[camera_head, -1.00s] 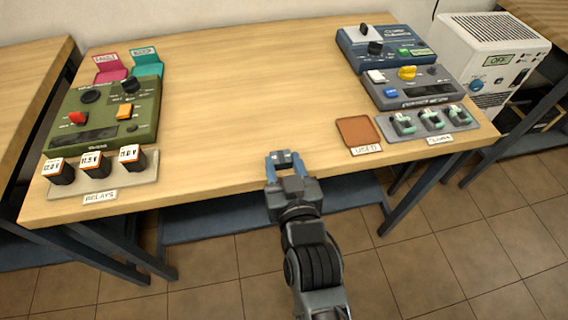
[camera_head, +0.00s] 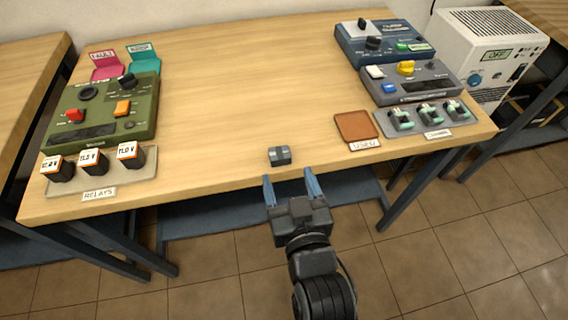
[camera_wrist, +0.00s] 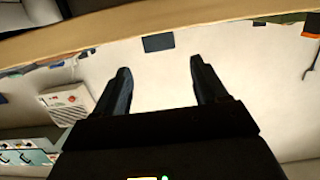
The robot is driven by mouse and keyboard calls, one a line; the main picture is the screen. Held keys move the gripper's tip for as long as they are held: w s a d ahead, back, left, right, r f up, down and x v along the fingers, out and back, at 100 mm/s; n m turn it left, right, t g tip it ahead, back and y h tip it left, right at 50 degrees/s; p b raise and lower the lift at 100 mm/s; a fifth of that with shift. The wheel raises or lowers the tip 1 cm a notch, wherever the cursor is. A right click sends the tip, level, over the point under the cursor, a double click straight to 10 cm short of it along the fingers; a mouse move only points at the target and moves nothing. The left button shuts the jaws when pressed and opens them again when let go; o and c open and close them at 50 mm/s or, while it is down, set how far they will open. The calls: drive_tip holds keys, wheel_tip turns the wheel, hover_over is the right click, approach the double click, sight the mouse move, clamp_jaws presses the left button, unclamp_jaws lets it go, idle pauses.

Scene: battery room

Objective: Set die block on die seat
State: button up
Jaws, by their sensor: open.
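A small grey block (camera_head: 279,155), which looks like the die block, sits near the front edge of the wooden table (camera_head: 235,110), left of the brown pad. In the wrist view it is a dark rectangle (camera_wrist: 158,43) beyond the fingertips. My gripper (camera_head: 288,176) is open and empty, just in front of the block and apart from it, at the table's front edge. The open fingers also show in the wrist view (camera_wrist: 160,66). I cannot make out a separate die seat; whether one lies under the block cannot be told.
A brown pad (camera_head: 356,126) labelled USED and a grey tray (camera_head: 463,128) with several small parts lie right. Blue and grey devices (camera_head: 385,45) stand behind. A green device (camera_head: 100,110) and a relay tray (camera_head: 140,173) are left. The table's middle is clear.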

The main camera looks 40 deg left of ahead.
drive_tip(key=s+d+m+t+h, duration=0.15)
drive_tip(key=s+d, duration=0.25)
drive_tip(key=d, duration=0.5)
drive_tip(key=s+d+m+t+h, duration=0.1)
drive_tip(key=s+d+h, duration=0.15)
drive_tip(key=d, duration=0.75)
drive_tip(key=s+d+m+t+h, duration=0.15)
drive_tip(key=s+d, duration=0.25)
drive_tip(key=d, duration=0.5)
drive_tip(key=s+d+r+m+h, duration=0.3)
drive_tip(key=s+d, duration=0.5)
drive_tip(key=shift+o, duration=0.4)
drive_tip(key=s+d+r+m+h, duration=0.2)
drive_tip(key=s+d+r+h, duration=0.1)
drive_tip(key=s+r, duration=0.2)
drive_tip(key=shift+s+m+h, duration=0.35)
drive_tip(key=shift+s+m, duration=0.05)
drive_tip(key=shift+s, duration=0.2)
